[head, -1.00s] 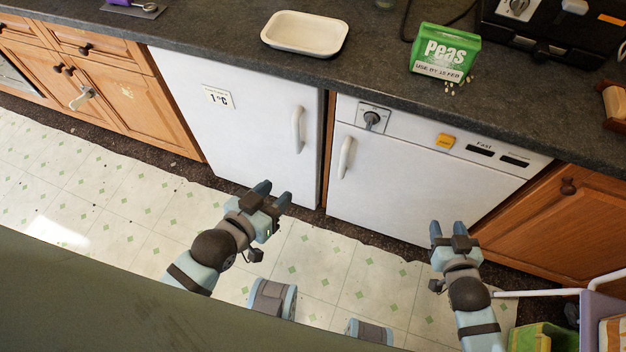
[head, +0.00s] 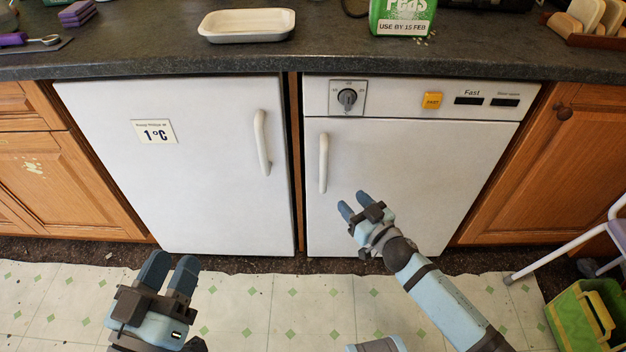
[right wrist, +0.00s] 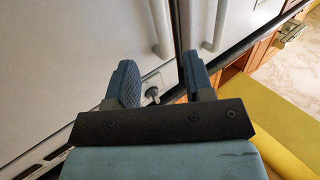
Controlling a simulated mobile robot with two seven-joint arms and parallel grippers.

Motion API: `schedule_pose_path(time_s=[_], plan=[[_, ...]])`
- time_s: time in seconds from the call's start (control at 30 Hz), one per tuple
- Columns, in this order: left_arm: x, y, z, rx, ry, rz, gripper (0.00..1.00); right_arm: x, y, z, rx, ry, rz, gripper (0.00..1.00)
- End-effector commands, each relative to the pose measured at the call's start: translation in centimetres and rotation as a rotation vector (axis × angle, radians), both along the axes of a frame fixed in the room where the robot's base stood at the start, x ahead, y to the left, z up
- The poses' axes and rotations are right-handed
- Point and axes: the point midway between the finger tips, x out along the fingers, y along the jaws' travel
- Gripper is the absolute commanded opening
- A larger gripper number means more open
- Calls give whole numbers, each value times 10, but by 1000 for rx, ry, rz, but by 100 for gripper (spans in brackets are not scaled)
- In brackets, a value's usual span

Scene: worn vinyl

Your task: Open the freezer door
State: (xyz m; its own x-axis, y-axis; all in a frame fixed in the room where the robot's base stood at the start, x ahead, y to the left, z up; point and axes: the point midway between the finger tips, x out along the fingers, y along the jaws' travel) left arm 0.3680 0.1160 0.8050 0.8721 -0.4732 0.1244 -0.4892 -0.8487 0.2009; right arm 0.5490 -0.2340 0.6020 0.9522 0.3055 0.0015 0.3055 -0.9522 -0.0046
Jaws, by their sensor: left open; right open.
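The freezer (head: 400,190) is the white right-hand unit with a dial (head: 347,98) and a yellow button on its top panel. Its door is shut, with a white vertical handle (head: 323,162) at its left edge. My right gripper (head: 354,203) is open and empty in front of the door, appearing below and right of the handle, apart from it. In the right wrist view the freezer handle (right wrist: 160,28) shows beyond the open fingers (right wrist: 160,80). My left gripper (head: 171,270) is open and empty, low in front of the left-hand unit.
A white fridge (head: 190,190) marked 1°C stands left of the freezer, its door shut, its handle (head: 262,142) near the freezer's side. Wooden cabinets flank both. A green crate (head: 590,315) and white-legged stool (head: 565,235) stand at right. Open floor lies in front.

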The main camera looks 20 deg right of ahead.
Motion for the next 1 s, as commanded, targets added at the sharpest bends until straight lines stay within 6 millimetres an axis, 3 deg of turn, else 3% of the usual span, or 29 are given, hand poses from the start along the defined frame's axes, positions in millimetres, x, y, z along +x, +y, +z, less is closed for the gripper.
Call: schedule_pose_path(time_s=[0.6,0.8,1.0], plan=[[2,-3,-45,65,120,-41,43,109,34,-1,-3,-1,-2,48],[2,-4,-50,76,140,-47,43,123,39,0,-1,1,-1,48],[2,-4,-50,76,143,-48,43,125,40,1,-1,1,-1,48]])
